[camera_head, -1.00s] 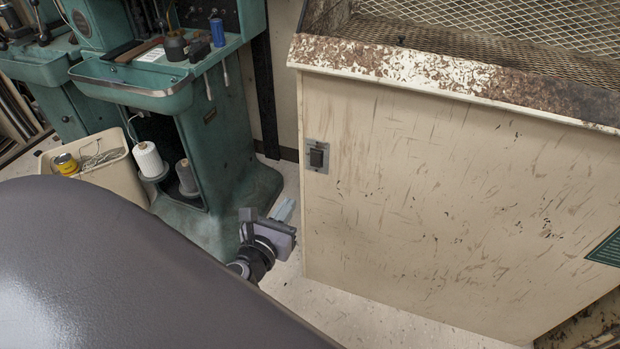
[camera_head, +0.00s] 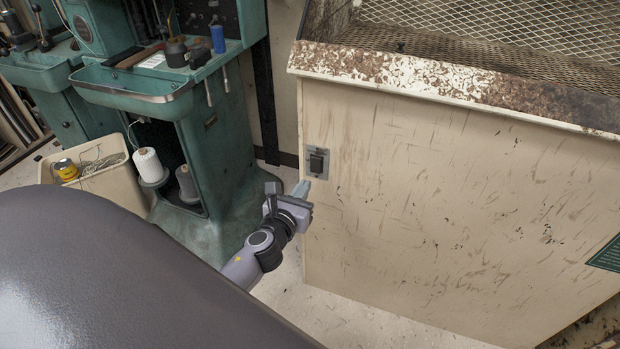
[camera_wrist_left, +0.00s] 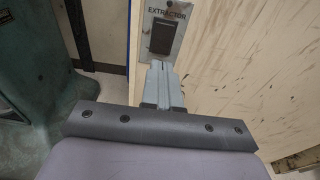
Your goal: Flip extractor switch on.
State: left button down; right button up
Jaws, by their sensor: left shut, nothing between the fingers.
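The extractor switch (camera_head: 317,162) is a dark rocker on a grey metal plate, near the left edge of the cream cabinet's front panel. In the left wrist view the switch (camera_wrist_left: 162,37) sits below the word "EXTRACTOR" on its plate. My left gripper (camera_head: 303,184) is shut and empty, just below and left of the switch in the head view. In the left wrist view its fingertips (camera_wrist_left: 160,64) point at the lower edge of the switch plate. I cannot tell whether they touch it. My right gripper is not in view.
The worn cream cabinet (camera_head: 430,210) has a rusty rim and a mesh top. A green machine (camera_head: 215,150) with tools on its tray stands to the left. A beige bin (camera_head: 95,175) stands beside it. The floor in front of the cabinet is clear.

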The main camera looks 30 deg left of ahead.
aim_at(315, 171)
pick_arm(q)
jog(key=shift+b+x, duration=0.35)
jog(key=shift+x, duration=2.15)
